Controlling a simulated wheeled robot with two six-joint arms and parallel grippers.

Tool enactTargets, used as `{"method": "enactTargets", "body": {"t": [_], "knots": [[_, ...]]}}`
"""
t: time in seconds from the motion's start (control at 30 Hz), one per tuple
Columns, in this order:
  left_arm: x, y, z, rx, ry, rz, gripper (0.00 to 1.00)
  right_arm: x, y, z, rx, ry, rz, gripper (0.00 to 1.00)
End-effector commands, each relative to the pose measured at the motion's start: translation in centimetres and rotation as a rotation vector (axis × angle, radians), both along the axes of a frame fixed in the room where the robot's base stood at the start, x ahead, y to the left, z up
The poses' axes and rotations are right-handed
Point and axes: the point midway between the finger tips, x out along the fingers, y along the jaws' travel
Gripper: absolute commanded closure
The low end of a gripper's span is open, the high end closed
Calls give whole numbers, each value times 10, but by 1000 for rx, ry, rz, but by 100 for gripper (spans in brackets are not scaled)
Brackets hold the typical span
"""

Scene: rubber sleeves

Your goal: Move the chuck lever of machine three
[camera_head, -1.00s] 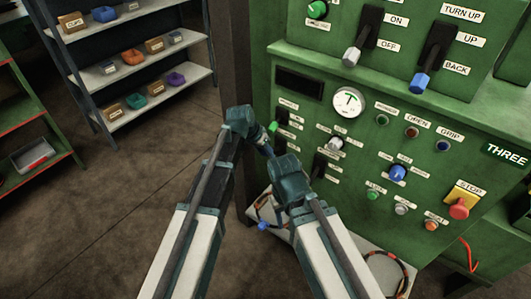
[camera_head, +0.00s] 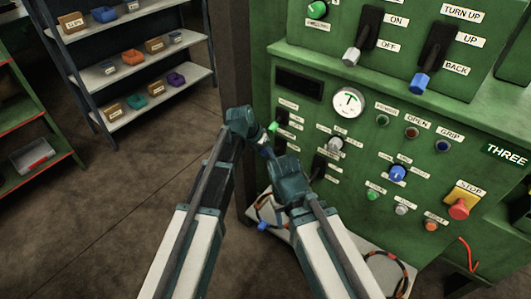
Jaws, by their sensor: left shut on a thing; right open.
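Machine three (camera_head: 507,154) is the green panel on the right, marked THREE. A small green-tipped lever (camera_head: 273,127) stands at a dark slot on its left edge, with labels too small to read beside it. My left gripper (camera_head: 266,134) is at this lever and shut on it; its fingertips are partly hidden by its own wrist. My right gripper (camera_head: 272,156) is just below, close to the left one and in front of the panel; it is open, with no thing visible in it. A second dark slot with a grey-tipped lever (camera_head: 335,144) is to the right. I cannot read which label says chuck.
A round gauge (camera_head: 348,102), a blue knob (camera_head: 397,173) and a red stop button (camera_head: 459,208) are on the panel. Large grey-tipped (camera_head: 352,56) and blue-tipped (camera_head: 420,82) levers are above. Cables lie on a pale ledge (camera_head: 378,247) below. Shelves (camera_head: 140,75) with small bins stand left; the floor between is clear.

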Motion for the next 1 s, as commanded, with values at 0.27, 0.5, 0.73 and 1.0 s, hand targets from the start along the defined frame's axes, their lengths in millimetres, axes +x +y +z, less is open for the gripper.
{"method": "enactTargets", "body": {"t": [0.27,0.5,0.73,1.0], "knots": [[0,0,0,-1,0,-1,100,0,0,0,0,0,0,50],[-2,1,-3,-7,-8,-2,100,0,0,-4,0,0,0,50],[-8,4,-18,-62,-84,0,100,0,0,-28,0,0,0,50],[-14,8,-46,-194,-267,1,100,0,0,-84,0,0,1,50]]}}
